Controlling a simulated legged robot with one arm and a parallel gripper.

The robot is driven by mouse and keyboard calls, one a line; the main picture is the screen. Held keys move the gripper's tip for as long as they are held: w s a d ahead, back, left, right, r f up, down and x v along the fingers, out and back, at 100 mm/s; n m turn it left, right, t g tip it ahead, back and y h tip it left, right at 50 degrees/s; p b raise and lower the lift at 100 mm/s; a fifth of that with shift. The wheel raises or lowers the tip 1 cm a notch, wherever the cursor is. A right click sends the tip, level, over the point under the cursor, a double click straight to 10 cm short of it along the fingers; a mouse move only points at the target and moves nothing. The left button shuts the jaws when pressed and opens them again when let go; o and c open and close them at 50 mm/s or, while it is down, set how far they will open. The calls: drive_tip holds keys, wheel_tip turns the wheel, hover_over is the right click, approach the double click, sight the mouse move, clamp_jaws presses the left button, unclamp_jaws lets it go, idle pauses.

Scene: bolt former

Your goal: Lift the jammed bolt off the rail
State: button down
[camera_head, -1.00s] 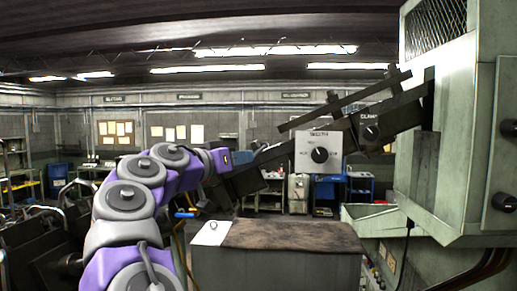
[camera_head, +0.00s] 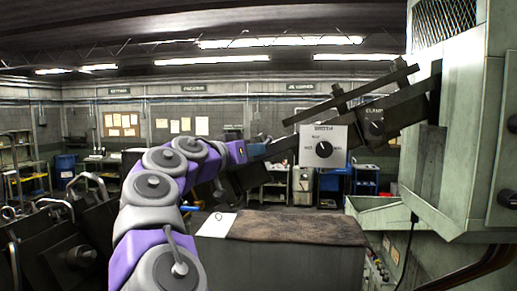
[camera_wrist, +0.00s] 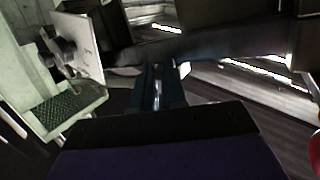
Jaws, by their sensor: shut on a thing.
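The dark rail (camera_head: 403,111) slopes down to the left from the machine, with a bar above it and a white dial plate (camera_head: 323,147) on its side. In the wrist view my gripper (camera_wrist: 159,80) shows two teal fingers shut on a narrow shiny piece, apparently the bolt (camera_wrist: 158,90). The rail (camera_wrist: 215,40) crosses just beyond the fingertips. I cannot tell whether the bolt still touches the rail. The dial plate (camera_wrist: 78,47) is at upper left there.
The large green machine housing (camera_head: 455,150) fills the right side, with a tray (camera_head: 385,212) under the rail. A bench with a brown cloth (camera_head: 300,228) and a white sheet (camera_head: 217,224) stands below. Dark machinery (camera_head: 60,245) is at left.

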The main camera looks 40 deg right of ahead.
drive_tip(key=shift+r, duration=0.1)
drive_tip(key=r+p, duration=0.1)
drive_tip(key=r, duration=0.1)
drive_tip(key=r+p, duration=0.1)
drive_tip(key=r, duration=0.4)
drive_tip(key=shift+d+p, duration=0.25)
drive_tip(key=shift+p, duration=0.15)
drive_tip(key=r, duration=0.4)
drive_tip(key=shift+s+a+r, duration=0.1)
drive_tip(key=shift+s+a, duration=0.1)
drive_tip(key=shift+s, duration=0.1)
drive_tip(key=s+d+b, duration=0.3)
drive_tip(key=s+b, duration=0.1)
drive_tip(key=s, duration=0.5)
drive_tip(key=s+d+b, duration=0.3)
drive_tip(key=s+b, duration=0.1)
drive_tip(key=s, duration=0.5)
drive_tip(key=shift+s, duration=0.15)
